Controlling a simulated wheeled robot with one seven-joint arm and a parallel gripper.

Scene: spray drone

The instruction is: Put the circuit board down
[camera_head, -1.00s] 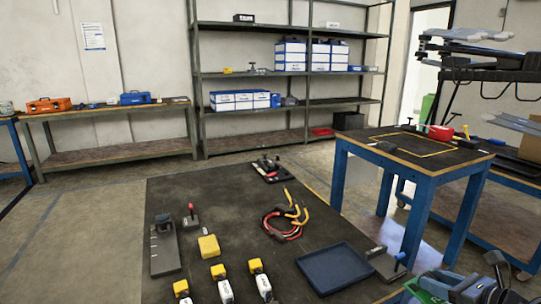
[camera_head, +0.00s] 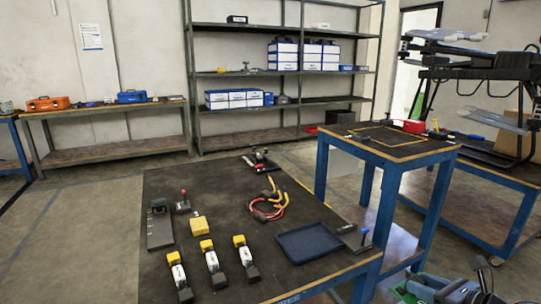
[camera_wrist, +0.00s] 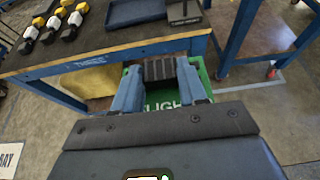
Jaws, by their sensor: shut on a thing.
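My gripper (camera_wrist: 158,88) is shut on the green circuit board (camera_wrist: 206,80), which carries white lettering. The fingers and a dark ribbed block hide much of the board. In the wrist view, the board is in front of the dark workbench's near edge, not over its top. A dark blue tray (camera_head: 309,243) lies empty on that workbench (camera_head: 220,277), near its right edge. Part of the tray also shows at the top of the wrist view (camera_wrist: 135,12).
White-and-yellow bottles (camera_head: 213,264), a yellow block (camera_head: 200,226) and red-yellow cables (camera_head: 268,207) occupy the workbench. A small clamp fixture (camera_head: 355,238) stands right of the tray. A blue-legged table (camera_head: 395,150) stands behind right.

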